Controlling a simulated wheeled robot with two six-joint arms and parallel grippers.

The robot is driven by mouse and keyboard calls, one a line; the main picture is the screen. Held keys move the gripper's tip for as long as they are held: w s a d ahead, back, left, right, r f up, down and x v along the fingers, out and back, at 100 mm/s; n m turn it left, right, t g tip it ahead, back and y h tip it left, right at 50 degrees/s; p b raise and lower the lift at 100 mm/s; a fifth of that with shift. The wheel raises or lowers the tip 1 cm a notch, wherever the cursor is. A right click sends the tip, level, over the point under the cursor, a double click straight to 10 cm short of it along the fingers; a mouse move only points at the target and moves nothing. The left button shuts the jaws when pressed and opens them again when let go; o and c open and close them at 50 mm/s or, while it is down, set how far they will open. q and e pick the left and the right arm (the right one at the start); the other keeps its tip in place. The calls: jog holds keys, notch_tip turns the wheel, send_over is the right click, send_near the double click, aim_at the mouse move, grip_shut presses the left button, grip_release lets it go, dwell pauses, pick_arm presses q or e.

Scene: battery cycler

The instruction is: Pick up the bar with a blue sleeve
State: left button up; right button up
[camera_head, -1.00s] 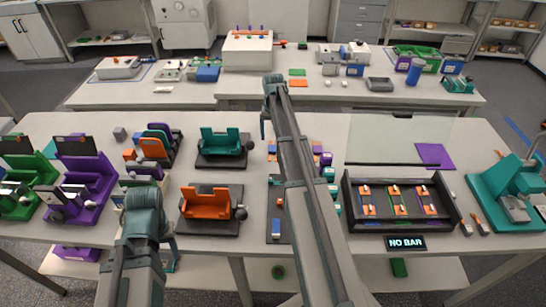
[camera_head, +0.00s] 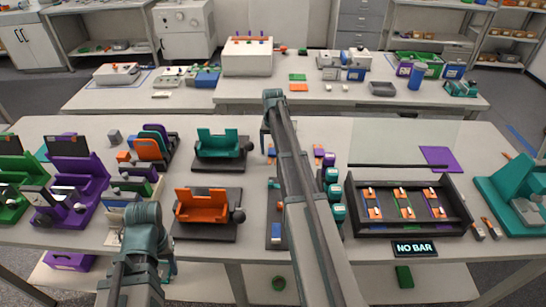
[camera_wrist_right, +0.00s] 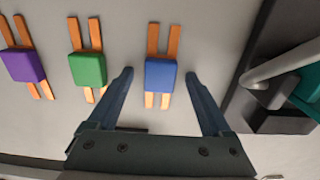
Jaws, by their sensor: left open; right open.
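The bar with a blue sleeve (camera_wrist_right: 160,76) lies flat in the right wrist view, its orange ends showing above and below the sleeve. My right gripper (camera_wrist_right: 159,74) is open, one finger on each side of the blue sleeve; whether it touches is unclear, and nothing is gripped. A green-sleeved bar (camera_wrist_right: 88,69) and a purple-sleeved bar (camera_wrist_right: 23,66) lie to its left. In the head view my right forearm hides much of that spot, and the right gripper's fingers are only partly visible. My left gripper (camera_head: 167,270) is low at the front left, away from the bars.
A dark base (camera_wrist_right: 278,118) with a grey lever and teal part stands right of the blue-sleeved bar in the wrist view. The head view shows a teal fixture (camera_head: 222,145), an orange fixture (camera_head: 205,208) and a black tray (camera_head: 465,205) marked "NO BAR".

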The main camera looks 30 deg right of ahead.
grip_shut()
dwell(0.3)
jog(key=shift+r, duration=0.1)
